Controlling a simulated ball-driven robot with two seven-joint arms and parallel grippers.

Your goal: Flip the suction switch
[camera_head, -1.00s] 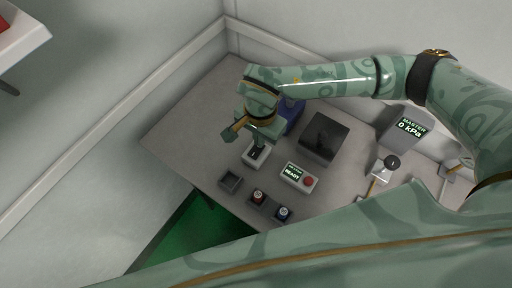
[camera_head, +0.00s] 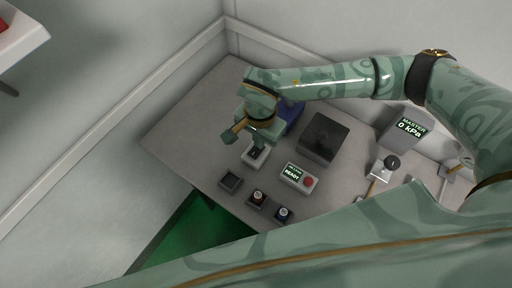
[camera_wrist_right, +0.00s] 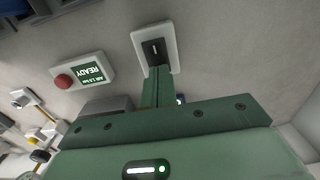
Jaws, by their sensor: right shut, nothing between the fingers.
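The suction switch is a white plate (camera_head: 252,158) with a black rocker, lying on the grey bench. In the right wrist view the switch plate (camera_wrist_right: 171,47) shows its dark rocker with a small light mark. My right gripper (camera_head: 257,146) is over the switch, its fingers together and empty. In the wrist view the closed fingertips (camera_wrist_right: 158,72) overlap the near edge of the plate, just short of the rocker's middle. I cannot tell whether they touch it. My left gripper is not in view.
Beside the switch stand a READY tester box (camera_head: 299,178) with a red button and a dark block (camera_head: 323,137). A MASTER gauge reading 0 kPa (camera_head: 407,127) stands at the right.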

